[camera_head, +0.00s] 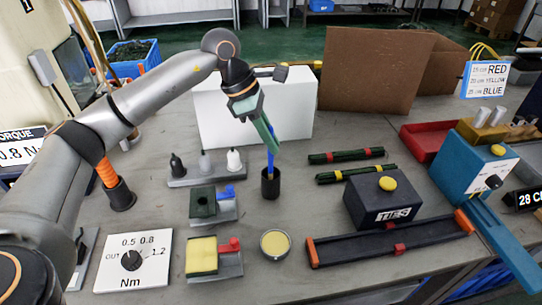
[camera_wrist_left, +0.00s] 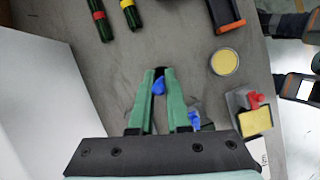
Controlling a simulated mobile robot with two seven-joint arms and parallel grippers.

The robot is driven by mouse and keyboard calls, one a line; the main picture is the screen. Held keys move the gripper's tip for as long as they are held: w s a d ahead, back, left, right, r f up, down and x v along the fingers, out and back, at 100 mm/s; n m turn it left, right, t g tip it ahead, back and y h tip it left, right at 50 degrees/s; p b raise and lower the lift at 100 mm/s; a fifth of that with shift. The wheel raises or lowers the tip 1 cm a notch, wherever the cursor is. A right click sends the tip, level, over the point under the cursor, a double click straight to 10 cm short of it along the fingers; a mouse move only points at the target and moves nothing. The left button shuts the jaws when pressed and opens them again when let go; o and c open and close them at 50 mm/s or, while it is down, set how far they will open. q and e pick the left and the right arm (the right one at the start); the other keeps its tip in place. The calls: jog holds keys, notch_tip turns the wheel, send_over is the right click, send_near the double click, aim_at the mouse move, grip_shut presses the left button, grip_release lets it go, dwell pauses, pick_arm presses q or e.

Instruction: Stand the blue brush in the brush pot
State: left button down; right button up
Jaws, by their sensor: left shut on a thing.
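The blue brush (camera_head: 271,162) is upright in my left gripper (camera_head: 270,143), whose green fingers are shut on it. The black brush pot (camera_head: 270,184) stands on the bench directly below the fingers. The brush's lower end meets the pot's mouth in the head view; how deep it sits inside is hidden. In the left wrist view the blue brush (camera_wrist_left: 159,86) shows between the fingertips (camera_wrist_left: 159,78), with a dark patch of what seems to be the pot just beyond. My right gripper is not in view.
A white panel (camera_head: 290,110) stands behind.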

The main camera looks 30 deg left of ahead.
aim_at(271, 172)
pick_arm(q)
jog(key=shift+f, duration=1.9)
jog(key=shift+f+b, duration=0.2)
jog(key=shift+b, duration=0.15)
jog(key=c, duration=0.9)
grip_release()
jog(key=shift+r, duration=0.1)
jog(key=shift+r, duration=0.2)
jog(key=p+v, duration=0.1)
jog(key=v, duration=1.1)
jog(key=shift+s+f, duration=0.1)
